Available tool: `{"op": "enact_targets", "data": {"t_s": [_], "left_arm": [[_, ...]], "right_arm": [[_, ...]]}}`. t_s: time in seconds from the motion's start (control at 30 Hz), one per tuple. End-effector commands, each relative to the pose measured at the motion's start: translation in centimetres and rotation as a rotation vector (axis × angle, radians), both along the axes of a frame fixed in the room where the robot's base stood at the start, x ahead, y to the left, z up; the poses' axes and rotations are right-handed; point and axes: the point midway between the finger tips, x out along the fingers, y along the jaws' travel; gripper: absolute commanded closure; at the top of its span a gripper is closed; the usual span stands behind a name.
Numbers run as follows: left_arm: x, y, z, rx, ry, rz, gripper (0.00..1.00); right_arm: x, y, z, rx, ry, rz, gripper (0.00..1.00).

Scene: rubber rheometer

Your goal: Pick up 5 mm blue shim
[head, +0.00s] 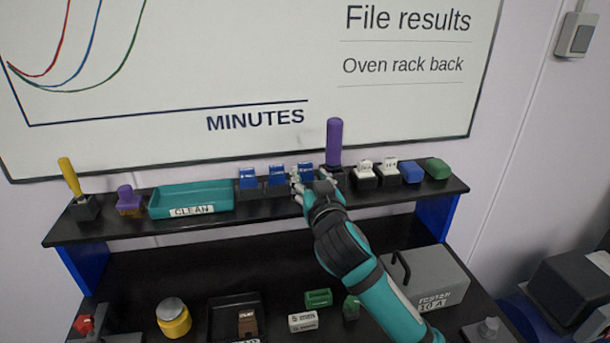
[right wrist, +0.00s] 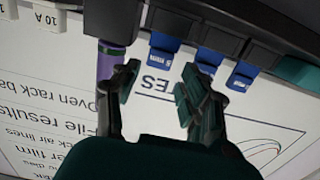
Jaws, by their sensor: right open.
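Three blue shims stand in black holders in a row on the upper shelf. The one nearest the purple cylinder (head: 334,142) is the right-hand blue shim (head: 305,170), partly hidden behind my right gripper (head: 312,184) in the head view. In the right wrist view, this shim (right wrist: 162,59) has a white label that seems to read 5 mm. It lies ahead of the gap between the fingers of my right gripper (right wrist: 155,88), which are open and empty. The middle shim (head: 277,175) and left shim (head: 249,179) stand farther left. My left gripper is out of view.
The purple cylinder stands close to the right finger side. A teal CLEAN tray (head: 225,197) is left of the shims. White labelled blocks (head: 388,167), a blue block (head: 411,171) and a green block (head: 437,169) are to the right. A whiteboard (head: 250,75) is behind.

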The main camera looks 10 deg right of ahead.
Motion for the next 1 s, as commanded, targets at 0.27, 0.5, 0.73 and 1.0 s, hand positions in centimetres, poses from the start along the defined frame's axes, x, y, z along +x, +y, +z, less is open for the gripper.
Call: {"op": "enact_targets", "data": {"t_s": [0.27, 0.5, 0.73, 1.0], "left_arm": [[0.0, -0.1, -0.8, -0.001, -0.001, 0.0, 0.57], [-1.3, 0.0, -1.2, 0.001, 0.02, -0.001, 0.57], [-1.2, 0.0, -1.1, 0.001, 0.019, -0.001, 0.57], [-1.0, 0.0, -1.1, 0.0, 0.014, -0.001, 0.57]], "right_arm": [[3.7, -0.2, 0.2, -0.003, -0.001, -0.002, 0.56], [5.2, -0.2, 0.2, 0.0, 0.0, 0.0, 0.56], [5.2, -0.1, 0.2, 0.0, 0.0, 0.0, 0.65], [5.1, -0.2, 0.2, -0.001, 0.001, 0.0, 1.0]]}}
